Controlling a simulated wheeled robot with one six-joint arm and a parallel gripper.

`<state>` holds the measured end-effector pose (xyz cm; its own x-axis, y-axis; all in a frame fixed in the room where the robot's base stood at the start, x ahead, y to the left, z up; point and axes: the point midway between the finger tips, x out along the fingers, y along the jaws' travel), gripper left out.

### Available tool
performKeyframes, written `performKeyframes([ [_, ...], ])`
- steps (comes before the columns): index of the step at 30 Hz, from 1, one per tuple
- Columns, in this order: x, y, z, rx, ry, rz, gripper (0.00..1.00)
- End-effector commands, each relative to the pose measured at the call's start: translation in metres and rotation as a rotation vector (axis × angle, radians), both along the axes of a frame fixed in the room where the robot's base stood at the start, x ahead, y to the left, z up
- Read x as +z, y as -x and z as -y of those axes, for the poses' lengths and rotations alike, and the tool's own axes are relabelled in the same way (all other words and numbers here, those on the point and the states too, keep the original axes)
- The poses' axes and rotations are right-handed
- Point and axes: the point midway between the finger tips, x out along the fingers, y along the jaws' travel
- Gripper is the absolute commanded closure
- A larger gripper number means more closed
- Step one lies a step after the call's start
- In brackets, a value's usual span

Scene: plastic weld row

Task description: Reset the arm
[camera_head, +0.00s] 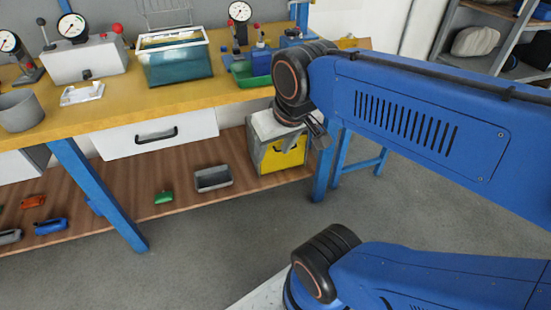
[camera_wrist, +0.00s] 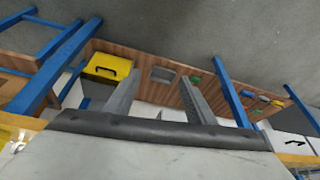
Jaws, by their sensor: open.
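My gripper (camera_head: 318,132) hangs in front of the right end of the yellow-topped workbench (camera_head: 110,100), over the floor side of the lower shelf. It also shows in the wrist view (camera_wrist: 155,100), where its two fingers stand well apart with nothing between them. The jaws are open and empty. My blue arm reaches in from the right in the head view. In the head view the gripper overlaps a grey box with a yellow front (camera_head: 285,155) on the lower shelf; whether they touch cannot be told.
The wooden lower shelf (camera_head: 120,195) holds a grey bin (camera_head: 213,178), a green piece (camera_head: 163,197) and several small coloured items. Gauges, a teal tank (camera_head: 178,65) and a grey cup (camera_head: 20,111) stand on the bench. The grey floor (camera_head: 210,255) in front is clear. A shelf rack (camera_head: 500,40) stands far right.

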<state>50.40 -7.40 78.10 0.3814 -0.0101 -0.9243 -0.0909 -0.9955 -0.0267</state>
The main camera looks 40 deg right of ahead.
Motion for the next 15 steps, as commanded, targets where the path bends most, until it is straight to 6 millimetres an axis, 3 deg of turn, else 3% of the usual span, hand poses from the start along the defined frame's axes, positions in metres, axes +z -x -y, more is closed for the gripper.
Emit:
performKeyframes([
  [5, -0.018, 0.014, -0.004, 0.086, 0.027, 0.022, 0.50],
  [15, -0.019, 0.015, -0.004, 0.095, 0.030, 0.023, 0.50],
])
